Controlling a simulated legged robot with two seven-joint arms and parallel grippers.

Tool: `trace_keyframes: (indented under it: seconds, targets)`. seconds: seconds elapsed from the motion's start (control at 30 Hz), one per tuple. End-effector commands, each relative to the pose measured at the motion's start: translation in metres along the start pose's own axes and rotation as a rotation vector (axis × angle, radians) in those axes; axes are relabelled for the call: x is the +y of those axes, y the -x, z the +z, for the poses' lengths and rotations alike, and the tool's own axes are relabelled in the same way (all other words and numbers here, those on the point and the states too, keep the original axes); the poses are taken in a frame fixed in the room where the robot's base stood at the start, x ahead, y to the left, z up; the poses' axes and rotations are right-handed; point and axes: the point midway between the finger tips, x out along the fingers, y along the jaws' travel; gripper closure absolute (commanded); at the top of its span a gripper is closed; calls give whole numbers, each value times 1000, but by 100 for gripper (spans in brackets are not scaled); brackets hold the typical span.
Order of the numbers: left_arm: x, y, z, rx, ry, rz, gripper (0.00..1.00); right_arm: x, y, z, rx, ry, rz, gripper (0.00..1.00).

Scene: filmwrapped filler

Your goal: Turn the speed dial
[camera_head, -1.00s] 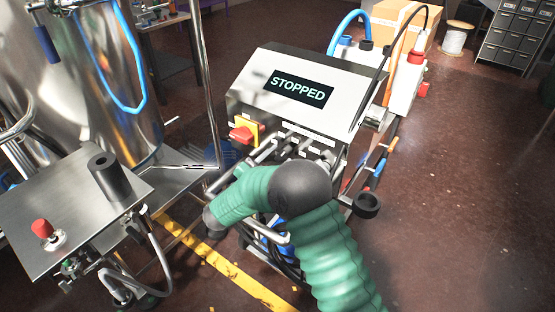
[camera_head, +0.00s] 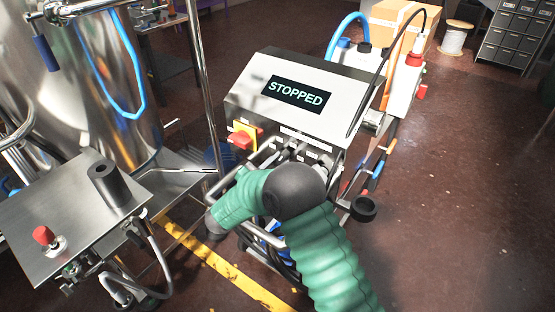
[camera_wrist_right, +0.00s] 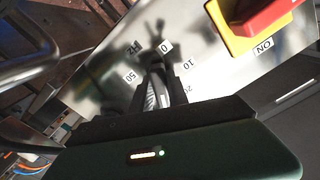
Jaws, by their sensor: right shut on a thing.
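The speed dial (camera_wrist_right: 152,94) shows in the right wrist view as a dark and grey knob, with labels 0, 10, 20, 50 and HZ around it on the steel panel. My right gripper (camera_wrist_right: 160,88) is shut on the dial, one dark finger on each side. In the head view my right gripper (camera_head: 278,160) reaches the front of the control box (camera_head: 290,85), and my green arm hides the dial there. The box's display (camera_head: 295,95) reads STOPPED. My left gripper is not in view.
A red and yellow switch (camera_head: 243,136) sits left of the dial area, close to my gripper. A bent metal bar (camera_head: 262,152) runs in front of the panel. A steel table with a red button (camera_head: 43,235) stands at the left. Open floor lies to the right.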

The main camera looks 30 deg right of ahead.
Motion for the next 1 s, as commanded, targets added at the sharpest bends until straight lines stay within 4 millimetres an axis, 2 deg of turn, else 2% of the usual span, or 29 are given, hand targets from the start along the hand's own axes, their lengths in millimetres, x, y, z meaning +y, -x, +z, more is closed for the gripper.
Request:
trace_keyframes:
  seconds: [0.13, 0.17, 0.3, 0.67, 0.77, 1.0]
  targets:
    - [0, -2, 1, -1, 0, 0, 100, 2, 2, 3, -5, 2, 3, 100]
    - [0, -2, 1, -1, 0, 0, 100, 2, 2, 3, -5, 2, 2, 76]
    - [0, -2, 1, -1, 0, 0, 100, 1, 2, 3, -4, 1, 2, 58]
    - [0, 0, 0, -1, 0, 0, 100, 0, 6, 2, -2, -1, 0, 58]
    - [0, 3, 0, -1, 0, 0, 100, -1, 22, 2, -5, 0, -2, 58]
    - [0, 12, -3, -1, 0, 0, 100, -1, 90, 2, -5, 2, -4, 58]
